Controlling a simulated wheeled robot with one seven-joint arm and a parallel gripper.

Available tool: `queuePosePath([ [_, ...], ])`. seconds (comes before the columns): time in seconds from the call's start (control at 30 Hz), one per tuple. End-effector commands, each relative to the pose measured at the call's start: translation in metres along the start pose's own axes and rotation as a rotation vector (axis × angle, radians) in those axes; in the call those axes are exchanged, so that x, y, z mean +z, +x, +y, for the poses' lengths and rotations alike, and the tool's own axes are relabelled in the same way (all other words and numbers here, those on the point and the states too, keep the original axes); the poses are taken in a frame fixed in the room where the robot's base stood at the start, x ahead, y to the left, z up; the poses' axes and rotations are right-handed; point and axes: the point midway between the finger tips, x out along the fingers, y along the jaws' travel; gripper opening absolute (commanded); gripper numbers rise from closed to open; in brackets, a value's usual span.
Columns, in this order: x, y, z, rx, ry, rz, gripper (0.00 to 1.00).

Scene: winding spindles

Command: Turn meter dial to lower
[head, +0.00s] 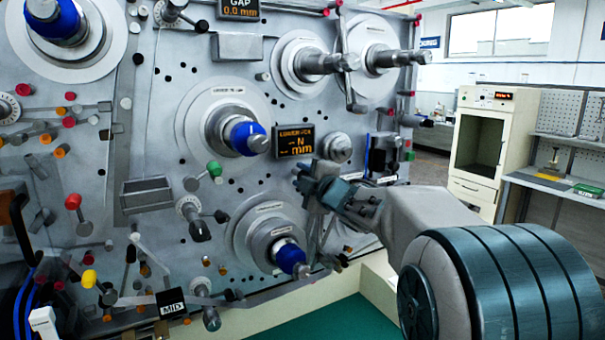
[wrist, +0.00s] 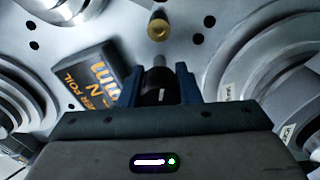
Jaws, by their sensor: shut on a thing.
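My gripper (head: 304,176) is at the grey machine panel in the head view, just below the lower meter display (head: 294,142). In the wrist view my gripper (wrist: 159,84) has its two blue fingers on either side of a small black knob (wrist: 158,95) with a white mark, which looks like the meter dial. The fingers are shut on it. In the head view my gripper hides this knob. The display also shows in the wrist view (wrist: 95,85), with orange letters including "N" and "mm".
A spindle with a blue collar (head: 247,138) stands out left of my gripper, and another (head: 290,258) below it. A grey round hub (head: 338,148) is close at the upper right. A brass-tipped peg (wrist: 159,27) stands beyond the knob in the wrist view.

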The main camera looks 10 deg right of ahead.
Motion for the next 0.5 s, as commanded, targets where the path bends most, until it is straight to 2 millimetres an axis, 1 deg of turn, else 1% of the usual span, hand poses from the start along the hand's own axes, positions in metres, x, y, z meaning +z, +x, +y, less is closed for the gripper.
queuePosePath([
  [0.2, 0.0004, 0.0000, -0.0009, -0.002, 0.061, -0.001, 0.07],
  [0.5, 0.0004, 0.0000, -0.0015, -0.002, 0.080, -0.001, 0.07],
])
